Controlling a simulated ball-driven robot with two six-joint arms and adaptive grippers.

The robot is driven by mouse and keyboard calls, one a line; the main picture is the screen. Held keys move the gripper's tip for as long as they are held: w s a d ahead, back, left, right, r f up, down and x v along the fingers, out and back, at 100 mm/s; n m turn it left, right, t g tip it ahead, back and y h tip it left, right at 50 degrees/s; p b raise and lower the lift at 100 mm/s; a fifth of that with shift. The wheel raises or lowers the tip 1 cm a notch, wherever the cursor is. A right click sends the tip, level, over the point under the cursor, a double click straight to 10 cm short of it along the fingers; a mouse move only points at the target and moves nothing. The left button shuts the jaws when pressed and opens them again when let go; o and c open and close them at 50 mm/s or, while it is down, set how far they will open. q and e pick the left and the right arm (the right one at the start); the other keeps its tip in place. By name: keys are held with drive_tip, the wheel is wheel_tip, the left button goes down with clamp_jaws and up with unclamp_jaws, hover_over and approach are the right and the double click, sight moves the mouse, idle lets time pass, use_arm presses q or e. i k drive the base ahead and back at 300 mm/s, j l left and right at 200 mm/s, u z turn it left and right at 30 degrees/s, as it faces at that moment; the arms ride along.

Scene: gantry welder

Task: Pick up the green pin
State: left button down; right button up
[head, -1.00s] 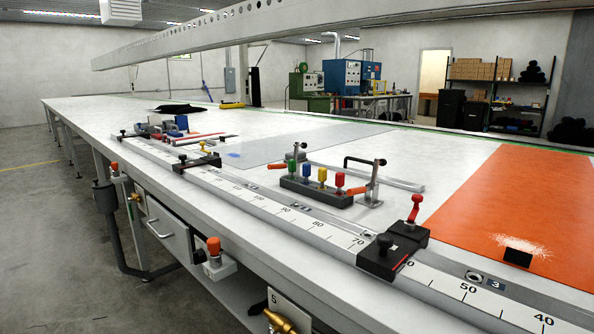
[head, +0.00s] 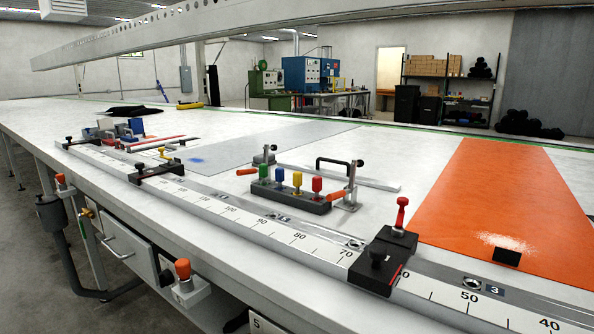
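The green pin (head: 263,172) stands upright in a dark block (head: 290,200) on the long white table. It is the leftmost of a row in that block, beside a blue pin (head: 280,175), a yellow pin (head: 297,180) and a red pin (head: 317,185). An orange-handled clamp stands close behind the green pin. Neither of my grippers shows in the head view.
A ruled rail (head: 240,215) runs along the table's near edge, in front of the pin block. A black stop with a red lever (head: 400,215) sits on it. An orange sheet (head: 500,200) lies at right.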

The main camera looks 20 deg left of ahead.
sight(262, 168)
drive_tip(key=i+j+z, duration=0.1)
drive_tip(key=j+z, duration=0.25)
drive_tip(key=j, duration=0.75)
drive_tip(key=j+z, duration=0.3)
drive_tip(key=j, duration=0.8)
